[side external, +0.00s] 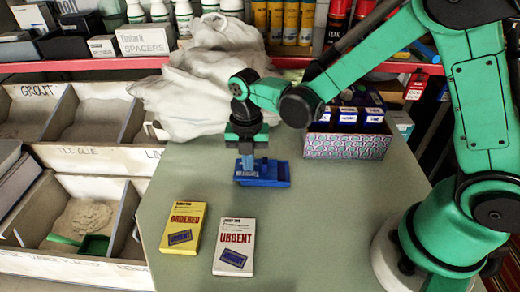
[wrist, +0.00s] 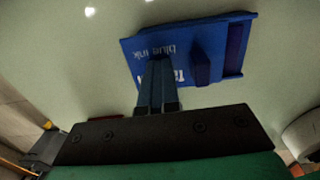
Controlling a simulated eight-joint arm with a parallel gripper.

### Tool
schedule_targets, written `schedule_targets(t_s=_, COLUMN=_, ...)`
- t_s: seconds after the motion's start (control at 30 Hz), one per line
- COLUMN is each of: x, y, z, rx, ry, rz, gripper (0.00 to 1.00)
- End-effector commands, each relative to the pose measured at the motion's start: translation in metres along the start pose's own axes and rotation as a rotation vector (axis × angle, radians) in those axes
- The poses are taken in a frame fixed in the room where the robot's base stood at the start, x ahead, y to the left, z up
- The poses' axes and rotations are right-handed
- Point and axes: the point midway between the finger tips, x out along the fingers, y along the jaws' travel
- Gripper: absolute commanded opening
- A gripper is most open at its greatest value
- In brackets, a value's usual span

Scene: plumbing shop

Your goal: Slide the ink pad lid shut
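The blue ink pad (side external: 268,181) lies flat on the green table, below my gripper (side external: 247,170). In the wrist view the ink pad's lid (wrist: 177,45) has pale lettering and a raised ridge (wrist: 201,64). A dark recessed strip (wrist: 235,48) shows beside the lid at the right end, inside the blue tray. My gripper's fingers (wrist: 157,92) are together, with nothing visible between them. They point down over the lettered part of the lid, left of the ridge. I cannot tell whether the tips touch the lid.
A yellow box (side external: 183,228) and a white box (side external: 235,247) lie nearer on the table. A patterned carton (side external: 347,144) stands right of the pad, and a crumpled grey-white bag (side external: 200,90) lies behind it. Bins (side external: 75,200) line the left. The table's front right is clear.

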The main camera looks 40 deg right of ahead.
Motion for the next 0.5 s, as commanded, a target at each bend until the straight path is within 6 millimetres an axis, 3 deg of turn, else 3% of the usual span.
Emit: schedule_targets(t_s=0.5, x=0.003, y=-0.02, z=0.002, rx=0.002, ry=-0.008, rz=0.0, gripper=0.0)
